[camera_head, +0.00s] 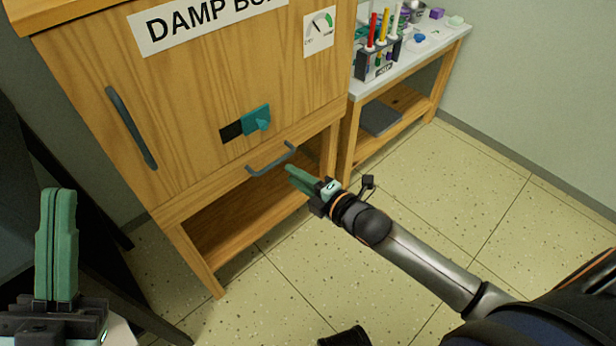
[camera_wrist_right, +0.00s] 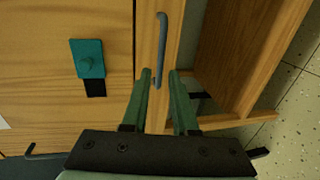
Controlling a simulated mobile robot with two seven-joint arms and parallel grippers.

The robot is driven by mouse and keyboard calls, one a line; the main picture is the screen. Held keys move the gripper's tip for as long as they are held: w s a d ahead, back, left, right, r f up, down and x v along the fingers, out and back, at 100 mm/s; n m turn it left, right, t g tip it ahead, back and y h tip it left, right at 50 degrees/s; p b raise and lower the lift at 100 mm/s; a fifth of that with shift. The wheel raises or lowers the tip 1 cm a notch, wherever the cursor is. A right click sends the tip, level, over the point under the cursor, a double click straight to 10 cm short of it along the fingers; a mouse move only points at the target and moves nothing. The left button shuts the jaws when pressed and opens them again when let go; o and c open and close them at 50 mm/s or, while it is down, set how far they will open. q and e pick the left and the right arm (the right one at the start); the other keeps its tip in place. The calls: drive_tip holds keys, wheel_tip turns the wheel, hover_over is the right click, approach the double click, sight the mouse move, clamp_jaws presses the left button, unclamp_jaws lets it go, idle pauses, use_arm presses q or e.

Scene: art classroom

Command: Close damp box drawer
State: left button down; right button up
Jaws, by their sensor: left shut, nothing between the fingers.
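The damp box (camera_head: 215,65) is a wooden cabinet in the head view. Its drawer front is a narrow strip under the door, with a grey bar handle (camera_head: 270,160). The drawer looks nearly flush with the cabinet; any small gap is hard to judge. My right gripper (camera_head: 294,177) is open and empty just in front of the handle's right end. In the right wrist view the handle (camera_wrist_right: 161,45) lies ahead, its lower end appearing between the fingertips; contact cannot be told. My left gripper (camera_head: 60,240) is shut and empty, at the lower left, away from the cabinet.
A teal sliding latch (camera_head: 256,119) sits on the door above the drawer, and a long door handle (camera_head: 132,128) is at left. An open shelf (camera_head: 240,215) lies below. A table (camera_head: 425,48) with art tools stands at right. The floor at right is clear.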

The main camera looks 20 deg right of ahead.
drive_tip(key=shift+p+v, duration=0.5)
drive_tip(key=shift+v, duration=1.55)
drive_tip(key=shift+f, duration=0.1)
